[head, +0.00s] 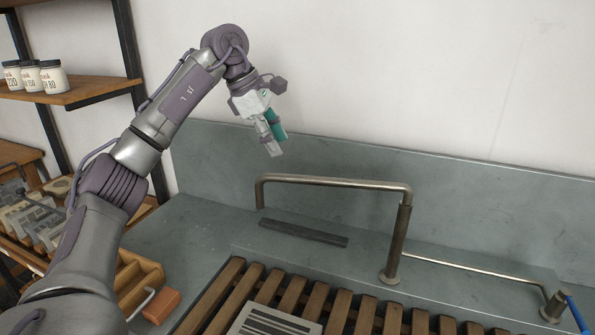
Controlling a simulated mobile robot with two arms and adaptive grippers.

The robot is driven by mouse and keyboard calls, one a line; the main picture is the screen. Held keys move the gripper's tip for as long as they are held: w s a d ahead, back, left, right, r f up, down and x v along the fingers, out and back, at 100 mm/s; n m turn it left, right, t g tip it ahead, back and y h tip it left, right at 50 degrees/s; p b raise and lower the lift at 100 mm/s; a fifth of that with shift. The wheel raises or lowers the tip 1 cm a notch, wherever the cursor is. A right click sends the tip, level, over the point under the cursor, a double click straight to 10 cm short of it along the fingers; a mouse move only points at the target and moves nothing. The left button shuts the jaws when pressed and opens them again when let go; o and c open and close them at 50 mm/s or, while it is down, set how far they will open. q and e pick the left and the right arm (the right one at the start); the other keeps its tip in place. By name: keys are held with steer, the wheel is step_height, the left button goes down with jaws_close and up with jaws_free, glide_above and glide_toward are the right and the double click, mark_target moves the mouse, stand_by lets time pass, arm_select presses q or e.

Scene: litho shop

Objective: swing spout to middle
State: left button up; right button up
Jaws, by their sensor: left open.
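The spout (335,183) is a bent metal tube on an upright post (397,243) at the back of the grey sink. It reaches from the post to the left, and its down-turned tip is at the left end. My right gripper is out of view.
A slatted wooden rack (262,285) lies in front of the spout, with a striped slab (272,325) on it. A dark bar (303,233) lies below the spout. A blue-handled valve (577,314) is at the far right. Shelves with jars (53,77) stand at the left.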

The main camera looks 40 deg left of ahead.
mark_target(297, 176)
arm_select(q)
steer(key=p+x, duration=0.1)
steer(key=x, duration=0.9)
steer(key=shift+w, duration=0.15)
jaws_close()
